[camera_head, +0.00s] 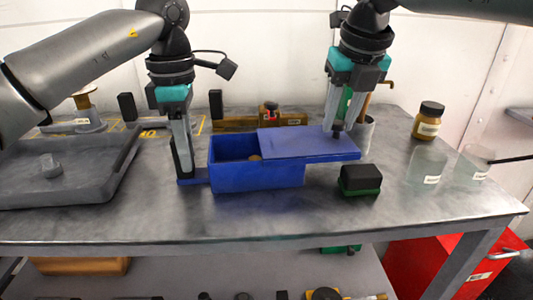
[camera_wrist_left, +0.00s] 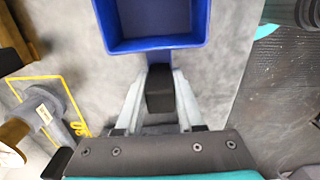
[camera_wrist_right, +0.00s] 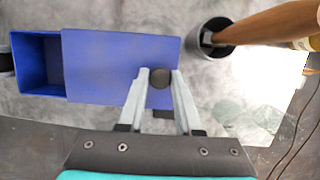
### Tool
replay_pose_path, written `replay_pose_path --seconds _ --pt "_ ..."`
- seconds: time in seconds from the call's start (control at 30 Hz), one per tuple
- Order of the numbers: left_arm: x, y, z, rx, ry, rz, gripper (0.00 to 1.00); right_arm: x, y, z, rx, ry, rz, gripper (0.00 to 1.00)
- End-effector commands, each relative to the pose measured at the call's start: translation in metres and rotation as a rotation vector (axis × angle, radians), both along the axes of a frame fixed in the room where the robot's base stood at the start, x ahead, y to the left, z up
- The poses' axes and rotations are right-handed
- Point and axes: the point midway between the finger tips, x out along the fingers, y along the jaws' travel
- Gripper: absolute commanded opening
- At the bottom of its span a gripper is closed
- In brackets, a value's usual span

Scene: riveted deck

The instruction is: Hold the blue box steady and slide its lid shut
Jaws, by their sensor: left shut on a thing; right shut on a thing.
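The blue box (camera_head: 258,178) stands on the grey table, with its left part open; a small yellowish thing shows inside. Its flat blue lid (camera_head: 300,143) covers the right part and sticks out well past the right end. My left gripper (camera_head: 183,165) is shut on the black upright grip (camera_wrist_left: 160,90) on the tab at the box's left end. My right gripper (camera_head: 337,132) is shut on the dark round knob (camera_wrist_right: 160,78) near the lid's right end. The box interior also shows in the right wrist view (camera_wrist_right: 36,62).
A black and green block (camera_head: 360,179) lies just right of the box, near the lid's overhang. A grey cup (camera_wrist_right: 212,38) holding a wooden handle stands behind the lid's right end. A grey tray (camera_head: 70,190) is at left; jars stand at right.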

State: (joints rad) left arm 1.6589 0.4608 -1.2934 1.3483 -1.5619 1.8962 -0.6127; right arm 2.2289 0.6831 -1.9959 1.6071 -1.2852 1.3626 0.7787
Motion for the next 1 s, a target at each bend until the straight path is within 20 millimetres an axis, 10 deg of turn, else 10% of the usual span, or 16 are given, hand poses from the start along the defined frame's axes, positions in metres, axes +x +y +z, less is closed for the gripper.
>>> replay_pose_path --seconds 1.0 --pt "0.000 -0.001 0.000 0.000 0.000 -0.002 0.00 -0.001 0.027 0.001 0.004 -0.003 0.004 0.00"
